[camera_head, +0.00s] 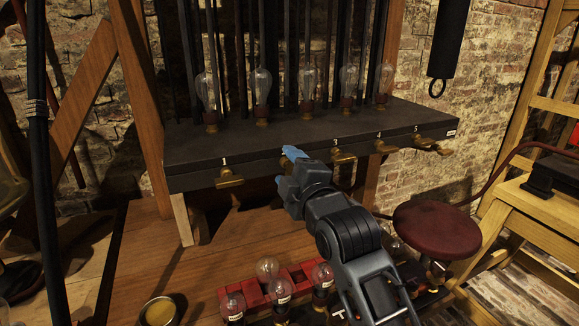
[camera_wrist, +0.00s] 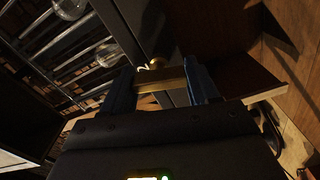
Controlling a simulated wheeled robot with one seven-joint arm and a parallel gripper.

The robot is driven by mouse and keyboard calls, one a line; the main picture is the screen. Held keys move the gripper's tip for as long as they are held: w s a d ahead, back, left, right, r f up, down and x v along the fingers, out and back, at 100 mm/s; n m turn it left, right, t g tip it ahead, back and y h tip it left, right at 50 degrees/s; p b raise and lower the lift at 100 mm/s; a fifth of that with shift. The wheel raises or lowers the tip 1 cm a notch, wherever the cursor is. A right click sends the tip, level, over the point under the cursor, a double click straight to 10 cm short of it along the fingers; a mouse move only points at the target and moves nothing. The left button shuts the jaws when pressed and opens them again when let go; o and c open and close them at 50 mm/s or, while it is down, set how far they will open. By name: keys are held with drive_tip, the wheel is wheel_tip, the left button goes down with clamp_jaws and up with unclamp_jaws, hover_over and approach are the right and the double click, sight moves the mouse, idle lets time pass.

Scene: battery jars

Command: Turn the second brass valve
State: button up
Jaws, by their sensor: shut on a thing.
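Brass valves line the front edge of the dark shelf (camera_head: 330,130). The first valve (camera_head: 228,177) is at the left under a "1" label. The second valve (camera_head: 285,161) is mostly hidden behind my gripper (camera_head: 289,166). In the wrist view, my gripper (camera_wrist: 162,84) has its blue fingers on either side of the second valve's brass handle (camera_wrist: 160,78) and is shut on it. The third valve (camera_head: 343,157), fourth valve (camera_head: 384,147) and fifth valve (camera_head: 432,146) stand to the right, clear of my gripper.
Several clear glass bulbs (camera_head: 262,86) stand on the shelf above the valves; some show in the wrist view (camera_wrist: 108,52). A red rack (camera_head: 253,292) with more bulbs is below, near my arm. A round red stool (camera_head: 431,226) stands at the right.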

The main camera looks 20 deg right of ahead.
drive_tip(key=shift+f+n, duration=0.1)
drive_tip(key=shift+n, duration=1.2)
drive_tip(key=shift+a+n, duration=0.1)
drive_tip(key=shift+n, duration=0.2)
drive_tip(key=shift+c, duration=0.2)
drive_tip(key=o, duration=1)
drive_tip(key=shift+s, duration=0.15)
drive_tip(key=s+b, duration=0.1)
drive_tip(key=s, duration=0.6)
drive_tip(key=shift+s, duration=0.3)
